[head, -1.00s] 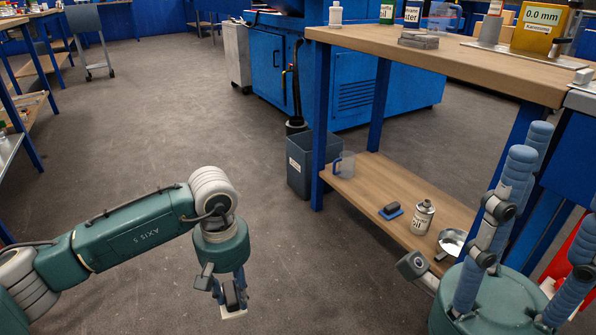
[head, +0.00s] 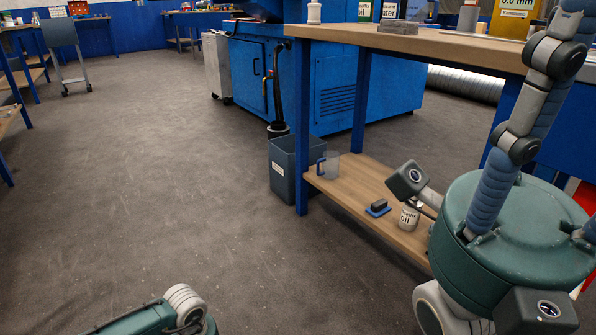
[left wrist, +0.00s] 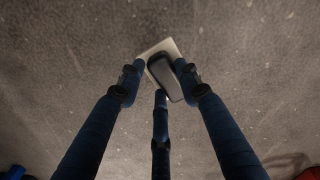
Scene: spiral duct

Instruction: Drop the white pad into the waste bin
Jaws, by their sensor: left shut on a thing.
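The white pad (left wrist: 158,48) shows in the left wrist view as a pale flat piece with a dark block on it. My left gripper (left wrist: 160,82) is shut on it, with three blue fingers around the dark block and bare floor behind. In the head view the left gripper is out of the picture; only part of my left arm shows at the bottom. The waste bin (head: 283,180) is a grey, open-topped box with a white label, standing on the floor beside the bench leg. My right gripper (head: 560,110) is at the right with fingers spread, empty.
The wooden bench (head: 420,45) has a lower shelf (head: 350,195) holding a clear jug (head: 329,166), a dark block on a blue pad (head: 378,207) and an oil can (head: 409,217). A blue cabinet (head: 330,85) stands behind the bin. The floor left of the bin is clear.

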